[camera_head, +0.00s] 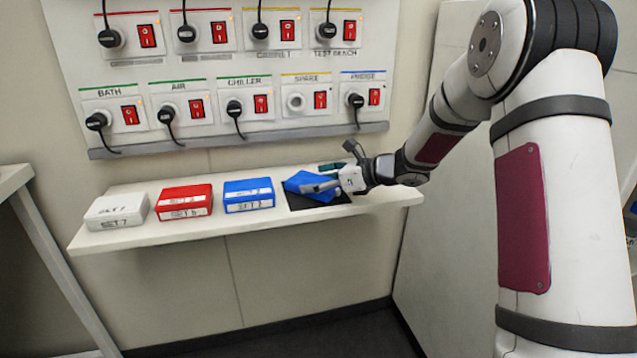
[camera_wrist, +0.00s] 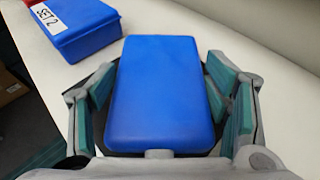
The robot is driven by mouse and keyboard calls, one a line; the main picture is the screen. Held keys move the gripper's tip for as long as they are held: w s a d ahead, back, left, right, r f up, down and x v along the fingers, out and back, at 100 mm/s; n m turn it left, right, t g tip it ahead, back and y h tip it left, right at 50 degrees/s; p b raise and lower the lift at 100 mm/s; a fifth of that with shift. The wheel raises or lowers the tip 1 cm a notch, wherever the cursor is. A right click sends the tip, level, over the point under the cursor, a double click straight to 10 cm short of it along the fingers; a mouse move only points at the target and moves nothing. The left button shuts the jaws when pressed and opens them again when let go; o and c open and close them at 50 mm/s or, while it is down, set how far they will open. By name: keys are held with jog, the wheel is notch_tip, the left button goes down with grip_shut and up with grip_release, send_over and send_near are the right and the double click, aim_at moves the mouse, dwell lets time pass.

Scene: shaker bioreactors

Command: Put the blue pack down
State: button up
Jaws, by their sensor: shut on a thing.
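The blue pack (camera_head: 306,187) is a plain blue block at the right part of the shelf, over a black mat (camera_head: 333,201). It fills the middle of the wrist view (camera_wrist: 160,95). My gripper (camera_head: 322,181) is shut on the blue pack, with a teal-padded finger along each side in the wrist view (camera_wrist: 162,85). The pack looks slightly tilted in the head view. I cannot tell whether its underside touches the mat.
A blue box labelled SET 2 (camera_head: 249,194) stands just left of the mat. Farther left are a red box (camera_head: 184,201) and a white box (camera_head: 117,210). The narrow shelf (camera_head: 240,226) sits below a wall panel of switches and plugs (camera_head: 190,60).

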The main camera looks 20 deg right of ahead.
jog(key=o, duration=1.4)
jog(key=shift+r, duration=0.1)
